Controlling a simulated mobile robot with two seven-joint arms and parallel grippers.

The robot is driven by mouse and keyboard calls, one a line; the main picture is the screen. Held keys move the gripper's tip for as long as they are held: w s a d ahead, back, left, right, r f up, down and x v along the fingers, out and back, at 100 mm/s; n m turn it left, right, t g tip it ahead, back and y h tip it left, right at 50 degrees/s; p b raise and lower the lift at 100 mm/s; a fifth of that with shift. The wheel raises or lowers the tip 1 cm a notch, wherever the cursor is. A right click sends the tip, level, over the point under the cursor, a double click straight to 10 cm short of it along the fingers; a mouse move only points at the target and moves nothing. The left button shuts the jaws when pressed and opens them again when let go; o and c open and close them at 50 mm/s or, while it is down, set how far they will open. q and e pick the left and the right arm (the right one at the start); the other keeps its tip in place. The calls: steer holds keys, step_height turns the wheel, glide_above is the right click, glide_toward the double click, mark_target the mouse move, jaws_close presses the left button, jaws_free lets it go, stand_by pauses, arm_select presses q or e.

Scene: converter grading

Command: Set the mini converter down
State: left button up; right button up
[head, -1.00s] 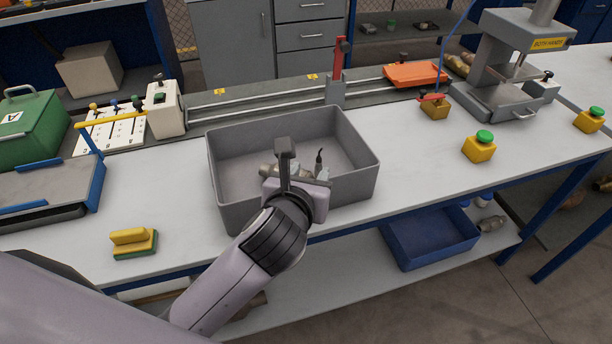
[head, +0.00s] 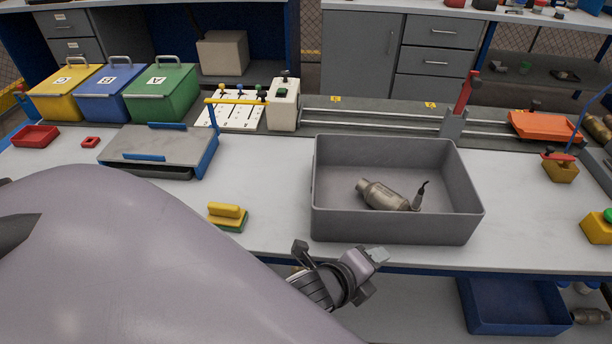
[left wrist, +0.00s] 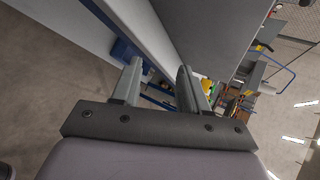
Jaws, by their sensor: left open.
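The mini converter (head: 383,195), a tan-grey metal can with narrower ends, lies on its side on the floor of the grey bin (head: 335,220). A dark sensor with a short upright lead (head: 420,196) is at its right end. My left gripper (head: 376,273) is outside the bin, in front of the bench's front edge and below the bin's near wall, apart from the converter. In the left wrist view its two fingers (left wrist: 160,82) stand apart with nothing between them. My right gripper is not in view.
A yellow-green sponge block (head: 228,217) lies on the bench left of the bin. A grey plate fixture with blue bars (head: 160,150) and lidded yellow, blue and green boxes stand farther left. A blue tray (head: 512,310) is below the bench.

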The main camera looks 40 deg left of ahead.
arm_select(q)
steer(key=s+a+f+n, duration=0.3)
steer(key=s+f+n, duration=0.2)
steer(key=n, duration=0.4)
steer(key=s+a+f+n, duration=0.3)
steer(key=s+f+n, duration=0.2)
steer(key=n, duration=0.5)
steer(key=shift+s+a+f+g, duration=0.3)
steer(key=shift+s+g, duration=0.1)
steer(key=shift+s, duration=0.1)
